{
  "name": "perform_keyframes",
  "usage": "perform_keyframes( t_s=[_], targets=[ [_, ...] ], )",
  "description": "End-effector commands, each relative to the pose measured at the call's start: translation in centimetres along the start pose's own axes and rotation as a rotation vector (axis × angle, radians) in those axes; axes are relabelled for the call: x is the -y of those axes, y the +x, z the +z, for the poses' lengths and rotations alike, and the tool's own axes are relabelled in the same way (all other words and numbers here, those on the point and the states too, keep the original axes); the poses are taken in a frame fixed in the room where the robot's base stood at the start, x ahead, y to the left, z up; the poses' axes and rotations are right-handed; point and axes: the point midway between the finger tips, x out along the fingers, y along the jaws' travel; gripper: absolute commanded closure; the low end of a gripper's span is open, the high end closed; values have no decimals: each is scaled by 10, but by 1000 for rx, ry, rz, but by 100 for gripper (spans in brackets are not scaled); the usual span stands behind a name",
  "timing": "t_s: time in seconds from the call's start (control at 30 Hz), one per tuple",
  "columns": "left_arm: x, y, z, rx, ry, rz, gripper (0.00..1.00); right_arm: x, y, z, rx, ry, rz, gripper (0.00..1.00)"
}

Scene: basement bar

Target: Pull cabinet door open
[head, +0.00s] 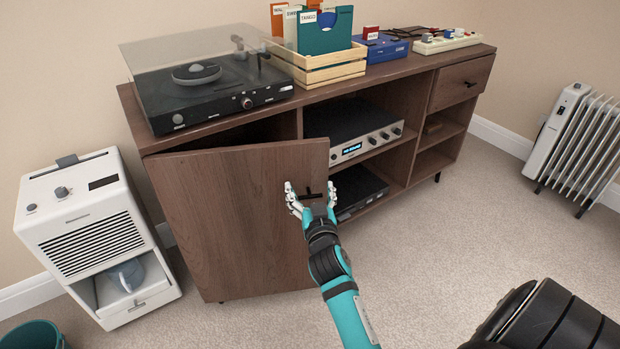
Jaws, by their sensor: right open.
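The brown wooden cabinet door (225,220) stands partly open. Its left edge is at the cabinet's left side and its right edge is swung out from the cabinet (415,100). A small dark bar handle (309,196) sits near the door's right edge. My right gripper (311,194) is open at the handle, with its fingers on either side of it. I cannot tell whether the fingers touch the handle. My left gripper is not in view.
A white dehumidifier-like appliance (95,230) stands close to the left of the cabinet. A turntable (205,85) and a wooden record crate (320,70) stand on top. A white radiator (575,140) stands at the right. The carpet (440,240) in front is clear.

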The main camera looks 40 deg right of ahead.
Motion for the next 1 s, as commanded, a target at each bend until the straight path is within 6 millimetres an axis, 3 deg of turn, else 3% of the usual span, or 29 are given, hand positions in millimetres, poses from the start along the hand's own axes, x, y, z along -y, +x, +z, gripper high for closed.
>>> perform_keyframes(
  t_s=[0.3, 0.5, 0.8, 0.93, 1.0],
  targets=[
    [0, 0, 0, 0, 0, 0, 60, 1, 0, -63, -6, 0, -3, 19],
    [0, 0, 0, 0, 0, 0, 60, 1, 0, -81, -3, -1, -2, 19],
    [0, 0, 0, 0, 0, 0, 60, 1, 0, -83, 0, 0, -2, 21],
    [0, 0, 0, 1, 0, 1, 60, 8, -11, -74, 23, -17, -34, 38],
    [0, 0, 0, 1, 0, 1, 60, 24, -32, -57, 70, -45, -98, 47]
  ],
)
